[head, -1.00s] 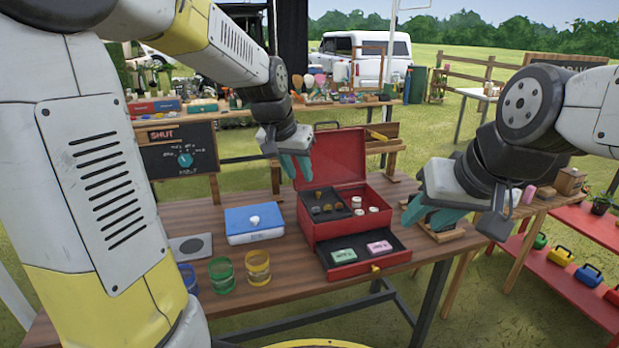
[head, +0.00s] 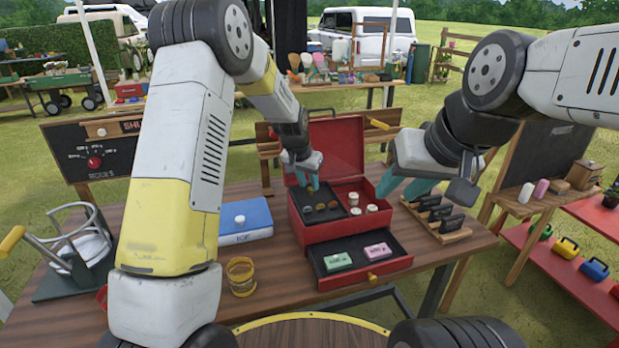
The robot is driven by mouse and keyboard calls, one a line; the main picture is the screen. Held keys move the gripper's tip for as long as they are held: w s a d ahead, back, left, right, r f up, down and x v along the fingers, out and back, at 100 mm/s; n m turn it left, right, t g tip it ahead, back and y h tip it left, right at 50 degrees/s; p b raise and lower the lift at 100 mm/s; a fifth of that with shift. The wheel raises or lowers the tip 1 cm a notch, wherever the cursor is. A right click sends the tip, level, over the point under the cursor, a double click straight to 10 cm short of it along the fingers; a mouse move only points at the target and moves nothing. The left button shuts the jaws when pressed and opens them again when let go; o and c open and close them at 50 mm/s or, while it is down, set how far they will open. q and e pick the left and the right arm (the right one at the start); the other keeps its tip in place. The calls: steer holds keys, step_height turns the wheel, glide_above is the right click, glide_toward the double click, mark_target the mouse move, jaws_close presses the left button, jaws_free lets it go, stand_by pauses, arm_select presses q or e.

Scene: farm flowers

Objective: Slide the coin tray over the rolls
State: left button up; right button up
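A red cash box (head: 297,222) stands on the wooden table with its lid (head: 336,143) raised. The black coin tray (head: 334,217), holding several coins, sits in the left half of the box's upper part. Several pale rolls (head: 372,208) stand in the open right half, uncovered by the tray. My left gripper (head: 311,185) points down at the tray's back left part, fingertips at or just above it. Whether it grips the tray is too small to tell. My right gripper (head: 404,188) is open and empty, beside the box's right side.
The box's front drawer (head: 325,262) is pulled out, holding a green bundle (head: 338,261) and a pink bundle (head: 376,251). A blue box (head: 245,216) and yellow cup (head: 241,277) stand left. A stamp rack (head: 456,236) stands close on the right.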

arm_select(q)
steer(key=shift+w+d+f, duration=0.1)
steer(key=shift+w+f, duration=0.1)
steer(key=shift+f, duration=0.5)
jaws_close()
stand_by(1.0)
